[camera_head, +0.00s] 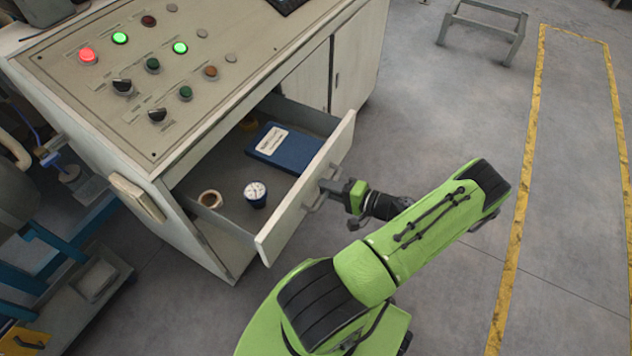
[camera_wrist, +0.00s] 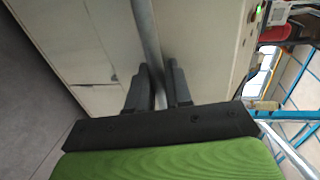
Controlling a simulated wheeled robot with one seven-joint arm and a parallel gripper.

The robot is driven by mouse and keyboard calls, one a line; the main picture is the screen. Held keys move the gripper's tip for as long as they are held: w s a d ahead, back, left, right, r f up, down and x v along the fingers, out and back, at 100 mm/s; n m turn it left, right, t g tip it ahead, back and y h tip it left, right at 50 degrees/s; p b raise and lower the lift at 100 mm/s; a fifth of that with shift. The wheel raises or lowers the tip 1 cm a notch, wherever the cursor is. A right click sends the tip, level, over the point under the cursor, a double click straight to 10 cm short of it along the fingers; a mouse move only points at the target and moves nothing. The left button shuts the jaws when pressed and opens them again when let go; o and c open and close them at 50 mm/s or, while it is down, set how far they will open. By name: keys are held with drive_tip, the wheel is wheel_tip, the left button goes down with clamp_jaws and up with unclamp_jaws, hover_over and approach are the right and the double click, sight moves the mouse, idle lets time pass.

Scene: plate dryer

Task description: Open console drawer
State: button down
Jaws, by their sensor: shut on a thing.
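The console drawer (camera_head: 308,190) is pulled well out of the beige console (camera_head: 230,90), and its inside shows in the head view. Its front bears a metal bar handle (camera_head: 314,203), which also shows in the wrist view (camera_wrist: 146,35) running between the fingers. My gripper (camera_head: 328,188) is at the drawer front, shut on the handle. In the wrist view both dark fingers (camera_wrist: 162,85) stand on either side of the bar. In the drawer lie a blue book with a white label (camera_head: 290,155), a small round gauge (camera_head: 256,194) and a roll of tape (camera_head: 210,199).
The console top has lit buttons and knobs (camera_head: 152,65). Closed cabinet doors (camera_head: 335,75) are right of the drawer. A grey metal stand (camera_head: 482,30) is at the back, and yellow floor lines (camera_head: 525,150) run at the right. Open floor lies between.

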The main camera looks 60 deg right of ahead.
drive_tip(key=shift+s, duration=0.45)
drive_tip(key=c, duration=1.2)
unclamp_jaws()
drive_tip(key=shift+c, duration=0.2)
drive_tip(key=p+v, duration=0.1)
drive_tip(key=v, duration=1.4)
drive_tip(key=shift+s, duration=0.35)
drive_tip(key=shift+a, duration=0.1)
